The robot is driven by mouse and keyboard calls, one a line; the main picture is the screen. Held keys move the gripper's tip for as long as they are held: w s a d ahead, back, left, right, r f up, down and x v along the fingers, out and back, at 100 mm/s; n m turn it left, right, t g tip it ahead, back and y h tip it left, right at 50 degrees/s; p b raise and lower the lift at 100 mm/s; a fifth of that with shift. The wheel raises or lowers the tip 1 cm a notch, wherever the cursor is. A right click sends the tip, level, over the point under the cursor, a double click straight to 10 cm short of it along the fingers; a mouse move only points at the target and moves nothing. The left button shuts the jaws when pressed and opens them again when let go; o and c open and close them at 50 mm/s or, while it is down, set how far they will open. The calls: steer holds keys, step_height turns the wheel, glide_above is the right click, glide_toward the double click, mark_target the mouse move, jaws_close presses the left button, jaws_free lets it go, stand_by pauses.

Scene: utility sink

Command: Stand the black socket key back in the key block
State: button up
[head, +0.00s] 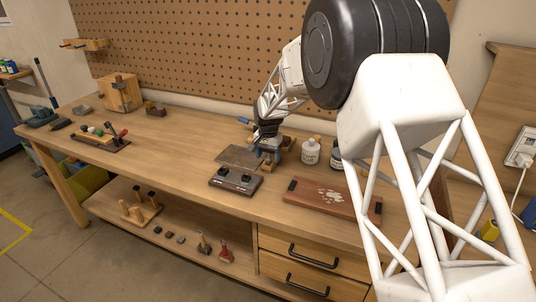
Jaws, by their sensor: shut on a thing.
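My gripper (268,152) points down over the middle of the workbench, just behind and to the right of a low dark-brown block. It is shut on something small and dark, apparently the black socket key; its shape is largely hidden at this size. The low dark block (226,184), which appears to be the key block, lies near the bench's front edge with two black pieces on top. I cannot make out its holes. My gripper is apart from this block in the picture.
A flat brown plate (236,155) lies behind the block. A reddish-brown board (325,203) with pale pieces lies to the right. A white bottle (311,151) stands close to the right of my gripper. A pegboard (200,50) rises behind.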

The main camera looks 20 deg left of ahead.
steer(key=shift+f, duration=0.85)
steer(key=o, duration=1)
steer(key=shift+o, duration=0.2)
steer(key=shift+r, duration=3.9)
